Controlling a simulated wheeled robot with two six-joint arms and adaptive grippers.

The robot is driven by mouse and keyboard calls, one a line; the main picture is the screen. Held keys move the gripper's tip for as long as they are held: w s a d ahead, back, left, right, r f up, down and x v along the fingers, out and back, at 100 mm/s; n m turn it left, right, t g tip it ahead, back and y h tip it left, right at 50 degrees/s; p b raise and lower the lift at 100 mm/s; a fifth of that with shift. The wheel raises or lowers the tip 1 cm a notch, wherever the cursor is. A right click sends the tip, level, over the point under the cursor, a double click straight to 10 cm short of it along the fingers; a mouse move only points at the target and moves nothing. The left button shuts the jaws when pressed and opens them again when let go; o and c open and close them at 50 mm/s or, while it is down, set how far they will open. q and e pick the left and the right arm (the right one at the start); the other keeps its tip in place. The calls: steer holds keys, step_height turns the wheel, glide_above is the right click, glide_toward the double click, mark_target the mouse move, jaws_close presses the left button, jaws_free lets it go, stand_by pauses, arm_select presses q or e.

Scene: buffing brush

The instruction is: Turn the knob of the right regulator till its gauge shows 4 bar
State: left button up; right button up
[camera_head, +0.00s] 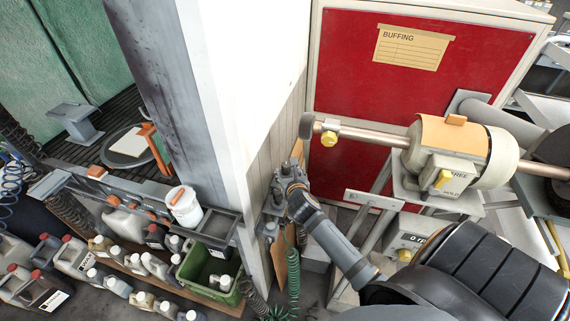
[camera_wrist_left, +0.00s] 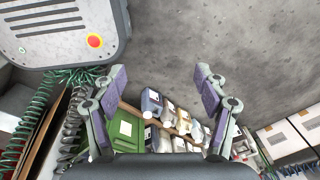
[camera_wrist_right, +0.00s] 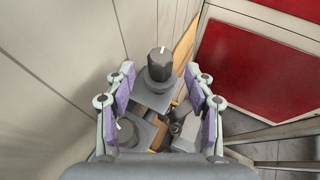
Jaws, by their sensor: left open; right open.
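In the right wrist view a black knob (camera_wrist_right: 159,66) with a white mark on its top stands on a grey regulator body (camera_wrist_right: 154,98). My right gripper (camera_wrist_right: 159,78) is open, with its purple-padded fingers to the left and right of the knob and a visible gap on each side. In the head view my right gripper (camera_head: 291,181) is at the regulators beside the white post, and its arm hides part of them. No gauge dial is readable. My left gripper (camera_wrist_left: 161,74) is open and empty in the left wrist view, over the floor.
A white post (camera_head: 231,130) stands just left of the right gripper. A red BUFFING board (camera_head: 350,75) and a buffing motor (camera_head: 440,150) are on the right. Jugs and a green crate (camera_head: 190,272) stand at lower left. A green coiled hose (camera_head: 293,275) hangs below the regulators.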

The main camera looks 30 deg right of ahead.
mark_target(287, 168)
steer(key=x, duration=0.5)
steer(key=shift+d, duration=0.1)
steer(key=shift+w+f, duration=0.15)
steer(key=shift+w, duration=0.1)
arm_select(q)
steer(key=shift+w+d+r, duration=0.15)
steer(key=shift+w+d, duration=0.05)
steer(key=shift+w, duration=0.3)
steer(key=shift+w+d+r, duration=0.15)
steer(key=shift+w, duration=0.3)
steer(key=shift+s, duration=0.15)
arm_select(e)
steer(key=shift+d, duration=0.1)
steer(key=shift+c, duration=0.4)
jaws_close()
arm_select(q)
steer(key=shift+s, duration=0.15)
steer(key=shift+f, duration=0.15)
arm_select(e)
steer(key=shift+f, duration=0.1)
